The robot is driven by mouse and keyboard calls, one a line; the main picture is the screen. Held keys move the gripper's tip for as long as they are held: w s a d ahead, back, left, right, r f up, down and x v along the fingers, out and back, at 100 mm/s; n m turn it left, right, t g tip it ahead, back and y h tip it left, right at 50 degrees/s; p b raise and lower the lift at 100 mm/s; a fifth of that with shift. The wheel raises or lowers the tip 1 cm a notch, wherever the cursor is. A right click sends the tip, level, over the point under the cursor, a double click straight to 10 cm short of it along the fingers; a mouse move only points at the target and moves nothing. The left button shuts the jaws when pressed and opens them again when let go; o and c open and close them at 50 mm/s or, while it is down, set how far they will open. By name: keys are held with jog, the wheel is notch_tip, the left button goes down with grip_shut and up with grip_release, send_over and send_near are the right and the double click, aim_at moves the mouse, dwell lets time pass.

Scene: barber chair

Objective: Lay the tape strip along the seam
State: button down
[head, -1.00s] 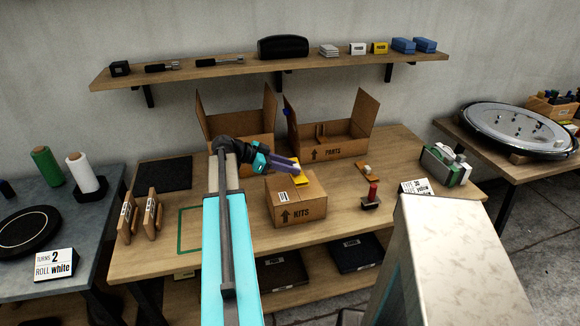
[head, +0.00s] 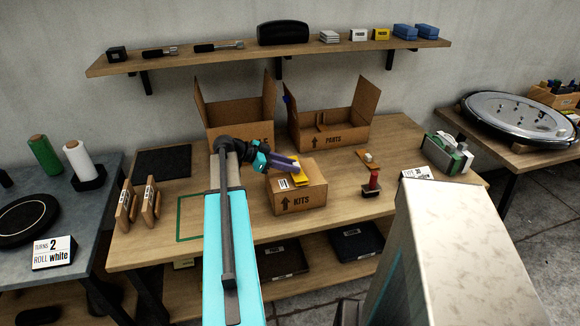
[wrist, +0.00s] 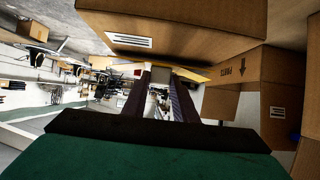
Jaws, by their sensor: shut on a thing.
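A yellow tape strip (head: 299,179) shows at my fingertips, over the top of the closed cardboard KITS box (head: 303,201). In the head view my gripper (head: 296,164), with purple fingers, is shut on the strip and reaches in from the left. In the wrist view the strip (wrist: 196,74) is a yellow band across the fingertips, close by the KITS box (wrist: 190,28). I cannot tell whether the strip touches the box top. The seam is not clearly visible; the gripper and strip cover part of the top.
An open PARTS box (head: 335,134) and another open box (head: 236,135) stand behind. A red-handled stamp (head: 373,183) and a small wooden block (head: 367,157) lie to the right. A tape dispenser (head: 448,153) sits at the right edge.

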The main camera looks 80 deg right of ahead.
jog(key=shift+f, duration=0.45)
jog(key=c, duration=1.4)
grip_release()
jog(key=shift+o, duration=0.2)
jog(key=b+v, duration=0.3)
jog(key=v, duration=1.1)
jog(key=shift+d, duration=0.1)
